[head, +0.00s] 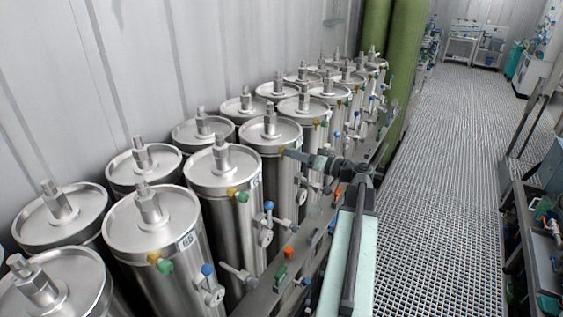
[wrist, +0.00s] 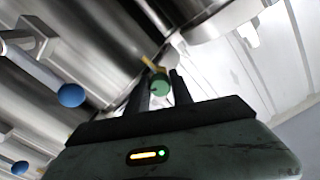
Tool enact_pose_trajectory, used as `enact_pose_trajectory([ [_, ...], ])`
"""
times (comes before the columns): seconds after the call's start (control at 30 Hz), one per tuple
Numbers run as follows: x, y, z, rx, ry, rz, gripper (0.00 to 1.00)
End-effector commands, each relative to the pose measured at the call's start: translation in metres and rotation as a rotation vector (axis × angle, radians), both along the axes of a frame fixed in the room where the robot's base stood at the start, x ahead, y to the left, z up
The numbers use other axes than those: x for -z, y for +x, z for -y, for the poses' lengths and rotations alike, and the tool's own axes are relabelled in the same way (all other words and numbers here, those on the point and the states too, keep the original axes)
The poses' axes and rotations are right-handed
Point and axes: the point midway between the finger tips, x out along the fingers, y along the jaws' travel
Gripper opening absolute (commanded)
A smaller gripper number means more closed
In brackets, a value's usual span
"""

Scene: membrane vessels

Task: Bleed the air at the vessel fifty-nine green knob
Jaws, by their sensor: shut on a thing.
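My gripper (head: 298,155) reaches from the lower right in the head view to the upper front of a steel vessel (head: 271,134) in the front row. In the wrist view its two dark fingers (wrist: 161,92) stand on either side of a green knob (wrist: 160,84) on a yellow fitting and are shut on it. In the head view the gripper hides this knob; the yellow fitting (head: 282,151) shows at its tip. I cannot read this vessel's number.
Nearer front-row vessels carry other green knobs (head: 242,197) (head: 166,267) and blue-knobbed valves (head: 207,270). A rail with orange and green handles (head: 280,272) runs along the row. The grated walkway (head: 440,200) on the right is clear. A bench (head: 540,230) stands at the right edge.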

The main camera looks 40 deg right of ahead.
Motion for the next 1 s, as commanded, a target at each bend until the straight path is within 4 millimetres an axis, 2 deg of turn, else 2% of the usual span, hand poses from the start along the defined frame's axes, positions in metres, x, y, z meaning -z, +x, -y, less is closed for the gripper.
enact_pose_trajectory([
  [0.3, 0.0011, -0.0005, -0.0004, -0.002, 0.015, -0.008, 0.00],
  [0.5, 0.0010, -0.0006, -0.0004, -0.001, 0.287, -0.087, 0.00],
  [0.73, 0.0010, -0.0006, -0.0004, -0.001, 0.396, -0.118, 0.00],
  [0.9, 0.0010, -0.0008, -0.0005, 0.000, 0.639, -0.189, 0.00],
  [1.0, 0.0010, -0.0007, -0.0005, 0.000, 0.717, -0.212, 0.00],
])
